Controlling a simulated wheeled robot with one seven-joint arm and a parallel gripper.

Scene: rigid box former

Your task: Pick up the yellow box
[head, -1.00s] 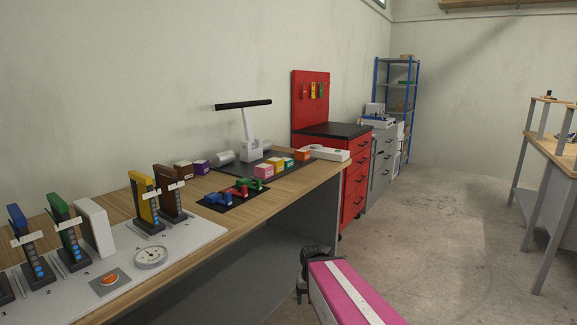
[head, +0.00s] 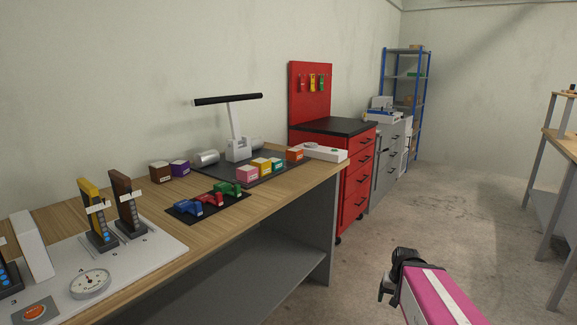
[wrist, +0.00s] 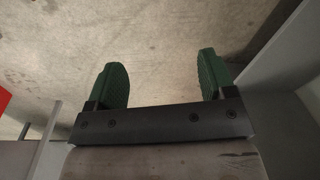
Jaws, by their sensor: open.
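The yellow box (head: 260,165) is a small cube on the dark mat at the far end of the workbench. It stands between a pink box (head: 247,174) and a teal box (head: 277,164) in a short row. In the head view my gripper (head: 384,289) is low over the floor, to the right of the bench and well away from the yellow box. The wrist view shows its two green-padded fingers (wrist: 162,80) apart with nothing between them. The yellow box is not in the wrist view.
The wooden workbench (head: 150,205) also bears toy-like coloured parts (head: 208,200), a lamp-like white stand (head: 238,148), brown and purple boxes, and upright holders at left. A red drawer cabinet (head: 358,172) stands behind its far end. The floor (head: 440,220) at right is clear.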

